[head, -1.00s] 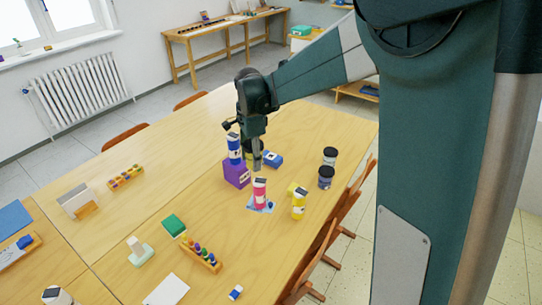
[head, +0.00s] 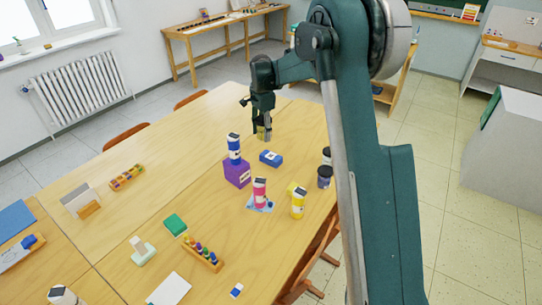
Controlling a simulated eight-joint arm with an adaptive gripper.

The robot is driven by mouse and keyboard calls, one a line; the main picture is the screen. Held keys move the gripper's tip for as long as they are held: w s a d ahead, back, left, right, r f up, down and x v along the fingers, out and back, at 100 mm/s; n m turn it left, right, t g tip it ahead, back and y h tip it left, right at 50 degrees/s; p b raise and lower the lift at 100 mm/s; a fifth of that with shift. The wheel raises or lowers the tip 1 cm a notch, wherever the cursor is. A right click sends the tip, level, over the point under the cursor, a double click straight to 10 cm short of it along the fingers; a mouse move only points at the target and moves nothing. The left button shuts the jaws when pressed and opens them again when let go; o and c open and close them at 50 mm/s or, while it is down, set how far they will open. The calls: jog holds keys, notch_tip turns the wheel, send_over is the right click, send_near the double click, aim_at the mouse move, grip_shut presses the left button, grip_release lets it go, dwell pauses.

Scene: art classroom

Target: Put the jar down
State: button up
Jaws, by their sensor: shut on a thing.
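My gripper (head: 265,130) points down over the far part of the wooden table (head: 215,125). It is shut on a small yellowish jar (head: 261,132), which is partly hidden by the fingers. The jar looks upright and low, close to the tabletop. I cannot tell whether its base touches the table. Two other jars with black lids stand at the right edge of the table; the nearer one (head: 325,177) is dark purple, and my arm partly covers the farther one (head: 326,154).
The table's left far part is clear.

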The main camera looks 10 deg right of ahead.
jog(key=w+d+f+p, duration=0.1)
jog(key=w+d+f, duration=0.1)
jog(key=w+d, duration=0.45)
send_over(270, 156)
jog(key=shift+n, duration=0.3)
jog(key=shift+w+d+f, duration=0.1)
jog(key=shift+f, duration=2.65)
jog(key=shift+f, duration=0.1)
jog(key=shift+f+b, duration=0.35)
jog(key=shift+f, duration=2.7)
jog(key=shift+f, duration=1.85)
jog(key=shift+f+b, duration=0.15)
jog(key=shift+b, duration=0.2)
jog(key=o, duration=0.8)
jog(key=shift+o, duration=1.1)
